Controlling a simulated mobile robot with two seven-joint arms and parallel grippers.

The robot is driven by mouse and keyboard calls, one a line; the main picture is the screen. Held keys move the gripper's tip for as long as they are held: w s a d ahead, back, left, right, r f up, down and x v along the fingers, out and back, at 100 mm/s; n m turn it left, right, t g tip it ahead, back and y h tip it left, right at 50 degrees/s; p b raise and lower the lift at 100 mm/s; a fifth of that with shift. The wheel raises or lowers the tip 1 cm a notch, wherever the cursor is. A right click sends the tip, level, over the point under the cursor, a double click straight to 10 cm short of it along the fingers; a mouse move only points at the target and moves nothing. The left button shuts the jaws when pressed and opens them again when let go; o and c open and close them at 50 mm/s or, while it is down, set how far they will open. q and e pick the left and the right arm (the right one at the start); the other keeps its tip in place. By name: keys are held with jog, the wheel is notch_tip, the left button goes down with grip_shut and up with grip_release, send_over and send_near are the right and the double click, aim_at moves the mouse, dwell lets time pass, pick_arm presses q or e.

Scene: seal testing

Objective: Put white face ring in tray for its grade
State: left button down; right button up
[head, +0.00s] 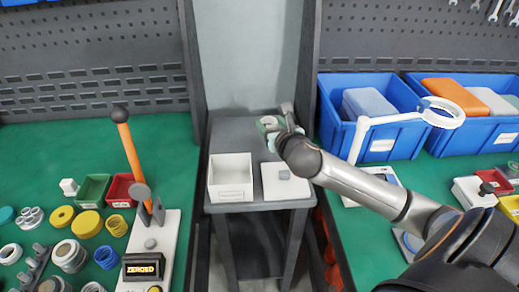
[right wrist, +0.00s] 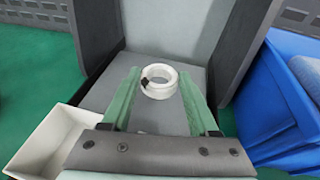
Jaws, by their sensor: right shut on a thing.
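A white ring (right wrist: 158,82) with a small dark mark on its rim lies between the green fingers of my right gripper (right wrist: 160,78), near their tips. The gripper is shut on it. In the head view my right gripper (head: 271,128) is over the back of the small grey table (head: 235,130), and the ring (head: 267,120) shows partly behind it. I cannot tell how far the ring is above the tabletop. A small green tray (head: 92,190) and a small red tray (head: 120,189) stand on the left bench; their labels are too small to read. My left gripper is out of view.
A labelled open white box (head: 231,178) and a white lidded box (head: 280,190) stand at the front of the grey table. Left bench holds an orange-handled tester (head: 130,150) and several loose rings. Blue bins (head: 385,140) and a white ring-lamp (head: 443,113) stand on the right bench.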

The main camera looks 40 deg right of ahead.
aim_at(268, 118)
jog(key=x, duration=0.5)
jog(key=d+f+b+x, duration=0.1)
jog(key=x, duration=0.1)
jog(key=shift+d+f, duration=0.15)
jog(key=w+f, duration=0.1)
jog(key=w+d+f+b, duration=0.1)
jog(key=f, duration=0.1)
jog(key=w+d+f, duration=0.1)
jog(key=w+f, duration=0.1)
jog(key=shift+d+b, duration=0.1)
jog(key=shift+b, duration=0.3)
jog(key=shift+w+d+f, duration=0.2)
jog(key=shift+w+f, duration=0.05)
jog(key=shift+f, duration=0.05)
jog(key=shift+w+f, duration=0.1)
jog(key=shift+f, duration=0.1)
notch_tip(268, 118, down, 3)
jog(key=shift+r+b, duration=0.2)
jog(key=shift+b, duration=0.4)
jog(key=shift+w+f, duration=0.1)
jog(key=shift+f, duration=0.25)
jog(key=shift+d, duration=0.1)
jog(key=shift+f, duration=0.1)
jog(key=o, duration=1.3)
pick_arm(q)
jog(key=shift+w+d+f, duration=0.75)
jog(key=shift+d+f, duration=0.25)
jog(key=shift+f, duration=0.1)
